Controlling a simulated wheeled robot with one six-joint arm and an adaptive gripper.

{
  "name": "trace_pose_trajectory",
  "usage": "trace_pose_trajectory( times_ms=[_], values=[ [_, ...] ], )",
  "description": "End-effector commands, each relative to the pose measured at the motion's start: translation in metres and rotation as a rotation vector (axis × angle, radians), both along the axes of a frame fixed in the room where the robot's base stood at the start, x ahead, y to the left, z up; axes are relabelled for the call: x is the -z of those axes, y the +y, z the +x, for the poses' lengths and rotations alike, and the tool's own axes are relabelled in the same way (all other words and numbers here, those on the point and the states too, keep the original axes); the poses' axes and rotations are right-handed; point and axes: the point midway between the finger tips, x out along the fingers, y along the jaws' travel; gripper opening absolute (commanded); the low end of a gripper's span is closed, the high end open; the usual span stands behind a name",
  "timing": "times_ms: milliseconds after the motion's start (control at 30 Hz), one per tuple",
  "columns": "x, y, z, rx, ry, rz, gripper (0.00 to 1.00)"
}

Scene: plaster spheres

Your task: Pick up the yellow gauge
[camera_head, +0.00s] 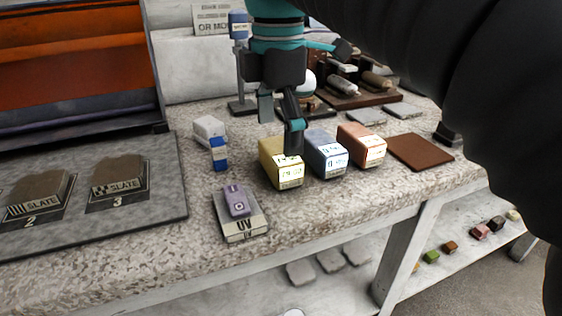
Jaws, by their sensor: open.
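A yellow box-shaped item (271,153) with a pale lettered front stands on the speckled tabletop (310,215), at the left end of a row of three. It is the only large yellow thing in view; I cannot tell for sure that it is the gauge. My gripper (279,122) is open and points down over it. The left finger is above and behind its back edge. The right finger overlaps its upper right side in the picture. I cannot tell whether the finger touches it. No object shows between the fingers.
A blue box (323,146) and an orange box (356,138) stand close on the right. A purple device (237,200) rests on a UV stand (243,228) in front left. A small blue-and-white bottle (219,154) is left. A brown mat (420,152) lies right, near the table edge.

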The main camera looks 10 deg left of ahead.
Motion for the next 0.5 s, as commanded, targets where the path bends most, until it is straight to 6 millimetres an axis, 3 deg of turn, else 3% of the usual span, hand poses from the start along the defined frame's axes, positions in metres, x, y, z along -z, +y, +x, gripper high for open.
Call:
trace_pose_trajectory(
  times_ms=[500],
  values=[
    [0.053, -0.002, 0.003, 0.002, 0.001, -0.001, 1.00]
  ],
)
